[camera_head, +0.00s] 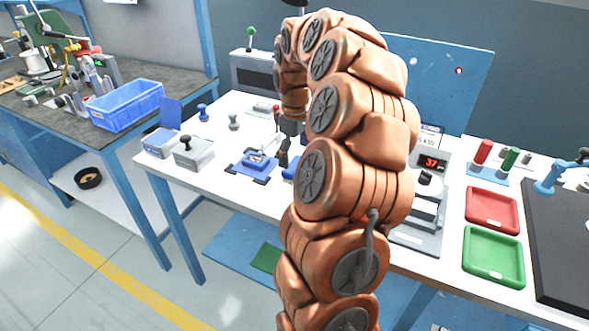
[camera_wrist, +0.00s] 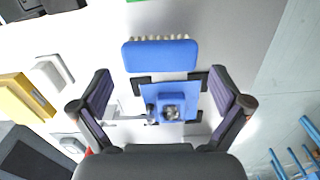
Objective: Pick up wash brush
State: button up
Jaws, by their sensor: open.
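The wash brush (camera_wrist: 160,56) is a blue block with a row of pale bristles along its upper edge in the wrist view. It lies on the white bench top, just beyond my fingertips. My gripper (camera_wrist: 162,84) is open, with one dark finger on each side and nothing held between them. The brush is apart from both fingers. In the head view my arm covers much of this area; a small blue patch (camera_head: 289,173) beside the arm may be the brush, but I cannot tell.
A blue fixture plate (camera_wrist: 180,113) with black corners and a metal part lies between my fingers, below the brush. It also shows in the head view (camera_head: 246,170). A yellow block (camera_wrist: 25,97) stands left. Red (camera_head: 492,210) and green (camera_head: 493,256) trays lie right of my arm.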

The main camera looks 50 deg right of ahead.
aim_at(294, 164)
notch_tip(294, 164, down, 4)
jog(key=shift+f, duration=0.1)
jog(key=shift+c, duration=0.4)
jog(key=c, duration=0.7)
jog(key=shift+w+r, duration=0.1)
jog(key=shift+r, duration=1.6)
jog(key=shift+a+r, duration=0.1)
jog(key=shift+r, duration=0.05)
jog(key=s+a, duration=0.2)
jog(key=a, duration=0.2)
jog(key=s+a+r+b, duration=0.1)
jog(key=s+a, duration=0.2)
jog(key=a, duration=0.2)
jog(key=s+a, duration=0.3)
jog(key=a, duration=0.1)
jog(key=shift+a+r+b, duration=0.2)
jog(key=shift+a+b, duration=0.1)
jog(key=shift+a, duration=0.05)
